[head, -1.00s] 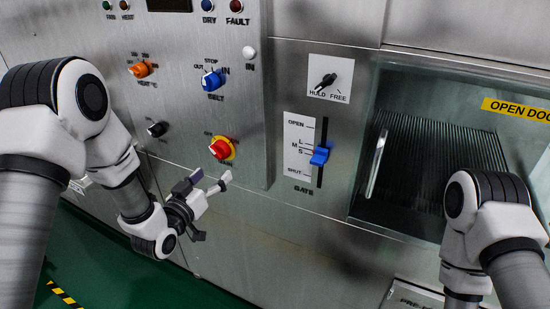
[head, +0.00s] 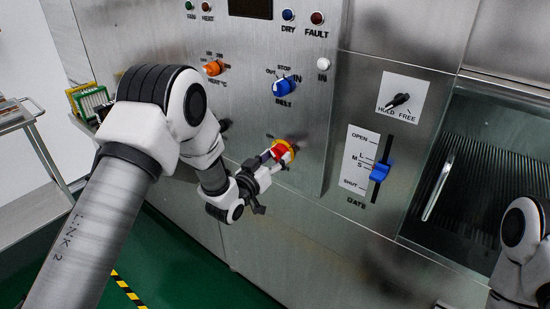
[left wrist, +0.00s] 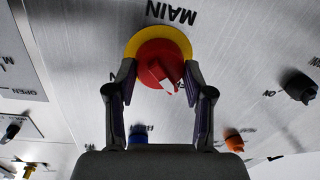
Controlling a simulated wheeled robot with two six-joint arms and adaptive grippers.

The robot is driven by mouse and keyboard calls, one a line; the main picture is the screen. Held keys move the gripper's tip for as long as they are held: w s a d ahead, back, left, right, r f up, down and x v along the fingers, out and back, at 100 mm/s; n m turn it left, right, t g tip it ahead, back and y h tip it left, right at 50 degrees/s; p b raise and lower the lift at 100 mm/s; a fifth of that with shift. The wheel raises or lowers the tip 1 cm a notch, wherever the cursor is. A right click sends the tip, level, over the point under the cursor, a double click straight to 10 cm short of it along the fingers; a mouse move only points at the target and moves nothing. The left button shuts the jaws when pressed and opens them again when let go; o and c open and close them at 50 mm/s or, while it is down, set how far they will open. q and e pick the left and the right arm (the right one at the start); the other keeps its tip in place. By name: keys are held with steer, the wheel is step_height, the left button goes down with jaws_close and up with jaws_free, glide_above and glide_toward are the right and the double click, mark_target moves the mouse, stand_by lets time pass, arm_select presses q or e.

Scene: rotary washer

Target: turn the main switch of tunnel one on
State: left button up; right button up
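The main switch is a red rotary knob on a yellow ring (head: 282,150), on the steel panel. The left wrist view shows the knob (left wrist: 160,64) with a white-and-red pointer, below the upside-down word MAIN. My left gripper (head: 268,160) is at this switch in the head view, partly covering it. In the left wrist view my left gripper (left wrist: 160,75) has its two fingers apart, one on each side of the knob. I cannot tell whether they touch it. My right gripper is out of view; only my right arm shows at the right edge.
An orange knob (head: 212,68) and a blue belt knob (head: 286,86) sit above the main switch. To its right are the blue gate slider (head: 380,171) and the black hold/free switch (head: 398,101). A metal cart (head: 37,145) stands at the left.

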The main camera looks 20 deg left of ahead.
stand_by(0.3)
arm_select(q)
steer(key=shift+f+m+b, duration=0.15)
steer(key=shift+m+b, duration=0.75)
steer(key=shift+b, duration=0.25)
steer(key=m+b, duration=0.6)
steer(key=m+h+b, duration=0.1)
steer(key=m+b, duration=0.6)
steer(key=shift+f+t+h, duration=0.2)
steer(key=shift+t+h, duration=0.1)
steer(key=shift+t, duration=0.1)
steer(key=shift+r+m+h+b, duration=0.15)
steer(key=shift+m+h+b, duration=0.15)
steer(key=shift+m+b, duration=1.65)
steer(key=shift+m, duration=0.35)
steer(key=o, duration=1.2)
steer(key=shift+w, duration=0.1)
steer(key=v, duration=1.2)
steer(key=shift+r, duration=0.1)
